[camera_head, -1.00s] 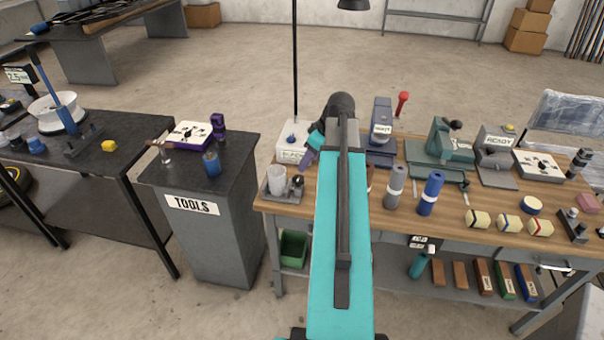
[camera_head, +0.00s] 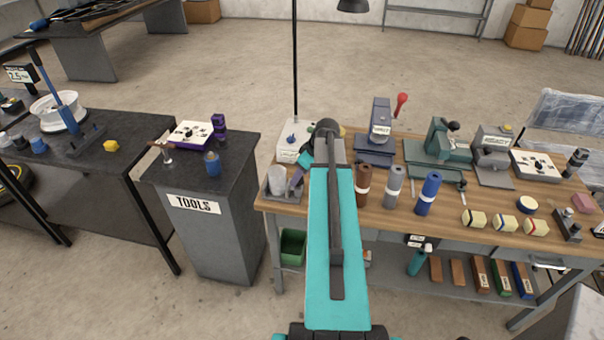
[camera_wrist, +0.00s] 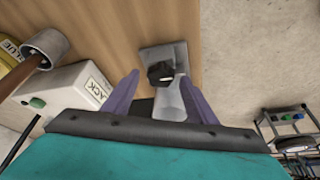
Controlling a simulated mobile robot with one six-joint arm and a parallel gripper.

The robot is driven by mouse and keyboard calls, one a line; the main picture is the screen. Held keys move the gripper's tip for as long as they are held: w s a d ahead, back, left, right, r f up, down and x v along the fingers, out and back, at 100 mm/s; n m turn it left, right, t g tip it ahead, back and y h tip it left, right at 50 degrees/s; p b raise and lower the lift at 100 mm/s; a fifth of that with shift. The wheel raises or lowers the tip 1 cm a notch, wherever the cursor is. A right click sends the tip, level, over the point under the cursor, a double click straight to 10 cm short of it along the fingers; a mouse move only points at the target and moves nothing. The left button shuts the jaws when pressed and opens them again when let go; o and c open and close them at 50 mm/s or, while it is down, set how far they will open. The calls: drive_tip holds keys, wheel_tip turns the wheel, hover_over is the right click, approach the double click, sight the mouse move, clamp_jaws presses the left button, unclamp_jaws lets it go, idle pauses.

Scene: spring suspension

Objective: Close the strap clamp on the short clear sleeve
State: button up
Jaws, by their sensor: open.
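The short clear sleeve (camera_head: 277,178) stands in a grey holder (camera_head: 283,196) at the left end of the wooden bench. In the wrist view the pale sleeve (camera_wrist: 170,103) lies between my finger lines, partly cut off by my gripper body. A black knob (camera_wrist: 160,72), apparently part of the strap clamp, sits beside the sleeve on the grey base plate (camera_wrist: 178,52). My gripper (camera_wrist: 163,78) is open, its purple fingers on either side of the knob and sleeve. In the head view my gripper (camera_head: 297,180) is just right of the sleeve and hides the knob. Contact cannot be told.
A white box (camera_head: 294,140) with a label stands behind the holder; it also shows left of my fingers in the wrist view (camera_wrist: 70,95). Brown (camera_head: 362,186), grey and blue cylinders stand to the right. The bench edge lies close to the holder.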

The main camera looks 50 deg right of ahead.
drive_tip(key=shift+w+f, duration=0.15)
drive_tip(key=shift+f, duration=0.35)
drive_tip(key=c, duration=1)
drive_tip(key=shift+d, duration=0.3)
drive_tip(key=shift+c, duration=0.2)
drive_tip(key=shift+a+r, duration=0.1)
drive_tip(key=shift+a, duration=0.15)
